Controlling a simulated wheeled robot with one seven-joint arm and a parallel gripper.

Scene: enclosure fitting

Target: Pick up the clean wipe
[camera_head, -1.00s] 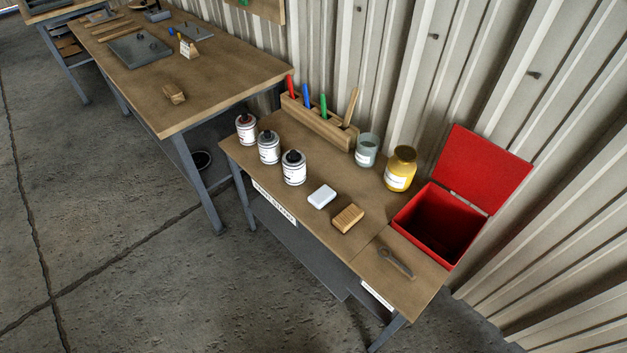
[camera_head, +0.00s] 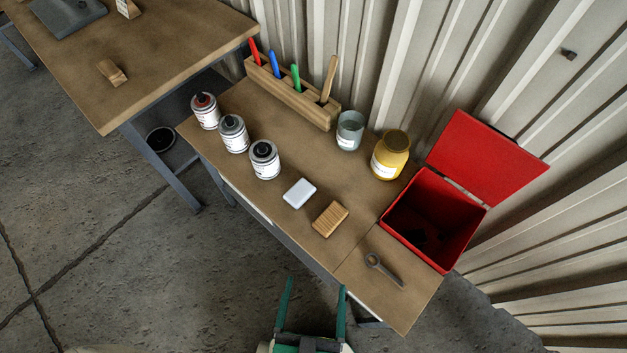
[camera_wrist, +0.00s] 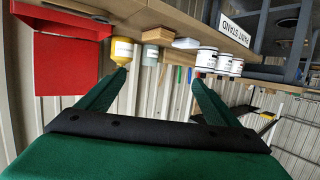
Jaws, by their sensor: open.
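A small white folded pad (camera_head: 299,193), which looks like the clean wipe, lies flat on the small table (camera_head: 290,150) in the head view. A tan striped block (camera_head: 330,219) lies just right of it, apart from it. My gripper (camera_head: 316,287) is at the bottom of the head view, in front of the table's near edge. Its two green fingers are spread and empty. In the wrist view, my gripper (camera_wrist: 160,78) points toward the table, which appears upside down. The white pad (camera_wrist: 186,43) shows there beyond the fingertips.
Several paint cans (camera_head: 265,160) stand left of the pad. A pen rack (camera_head: 290,95), a glass jar (camera_head: 350,130) and a yellow jar (camera_head: 390,155) stand behind. An open red bin (camera_head: 435,215) and a grey ring-ended tool (camera_head: 384,270) are at right.

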